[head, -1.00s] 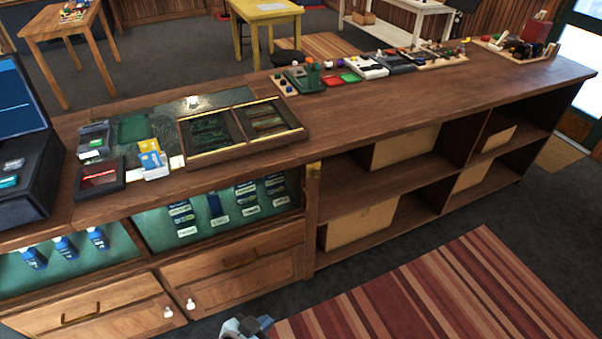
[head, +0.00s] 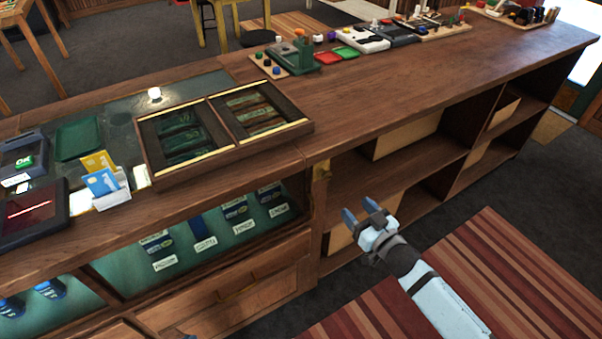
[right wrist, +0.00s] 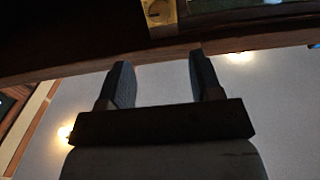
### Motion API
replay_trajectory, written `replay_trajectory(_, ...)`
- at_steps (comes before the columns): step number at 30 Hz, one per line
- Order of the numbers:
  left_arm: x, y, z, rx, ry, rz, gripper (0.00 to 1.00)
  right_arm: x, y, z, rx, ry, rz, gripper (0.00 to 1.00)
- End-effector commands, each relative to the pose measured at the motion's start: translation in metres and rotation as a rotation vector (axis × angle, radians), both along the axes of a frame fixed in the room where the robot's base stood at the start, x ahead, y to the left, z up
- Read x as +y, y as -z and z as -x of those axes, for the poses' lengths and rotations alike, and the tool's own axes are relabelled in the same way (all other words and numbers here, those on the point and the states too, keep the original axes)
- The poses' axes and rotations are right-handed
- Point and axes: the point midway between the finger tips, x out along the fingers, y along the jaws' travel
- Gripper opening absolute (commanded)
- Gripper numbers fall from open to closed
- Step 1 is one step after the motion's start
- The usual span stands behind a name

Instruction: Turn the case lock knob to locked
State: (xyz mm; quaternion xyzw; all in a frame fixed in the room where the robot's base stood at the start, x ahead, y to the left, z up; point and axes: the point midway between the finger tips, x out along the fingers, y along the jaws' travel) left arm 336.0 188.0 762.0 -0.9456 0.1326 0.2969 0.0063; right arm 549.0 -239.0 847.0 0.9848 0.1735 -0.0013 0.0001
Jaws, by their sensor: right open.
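The case lock is a small brass plate (head: 322,170) on the counter's front, at the right end of the glazed case. In the right wrist view the brass plate with its round knob (right wrist: 158,12) shows at the top edge, partly cut off; I cannot tell which way the knob is turned. My right gripper (head: 359,210) is open and empty, in front of the shelves, to the right of and lower than the lock. Its two dark fingers (right wrist: 158,65) stand apart, pointing at the counter, clear of the knob.
The counter (head: 420,85) runs to the upper right, with open shelves (head: 400,175) below. A striped rug (head: 490,270) lies on the floor, with clear room in front.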

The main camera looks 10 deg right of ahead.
Motion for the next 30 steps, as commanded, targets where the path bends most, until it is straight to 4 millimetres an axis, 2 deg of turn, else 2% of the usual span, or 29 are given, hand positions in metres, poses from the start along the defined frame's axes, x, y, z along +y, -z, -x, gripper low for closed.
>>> replay_trajectory(5,-0.002,0.0,0.001,0.002,-0.001,0.004,0.0,0.007,-0.001,-0.019,-0.003,0.0,-0.001,0.59)
replay_trajectory(18,0.0,0.006,0.003,0.01,-0.002,-0.001,0.0,0.038,-0.001,-0.103,-0.002,0.0,-0.001,0.59)
replay_trajectory(24,0.003,0.007,0.003,0.012,0.001,-0.007,0.0,0.045,0.0,-0.124,-0.001,0.001,0.0,0.59)
replay_trajectory(30,0.003,0.007,0.002,0.01,0.001,-0.006,0.0,0.047,0.0,-0.129,0.0,0.0,-0.001,0.59)
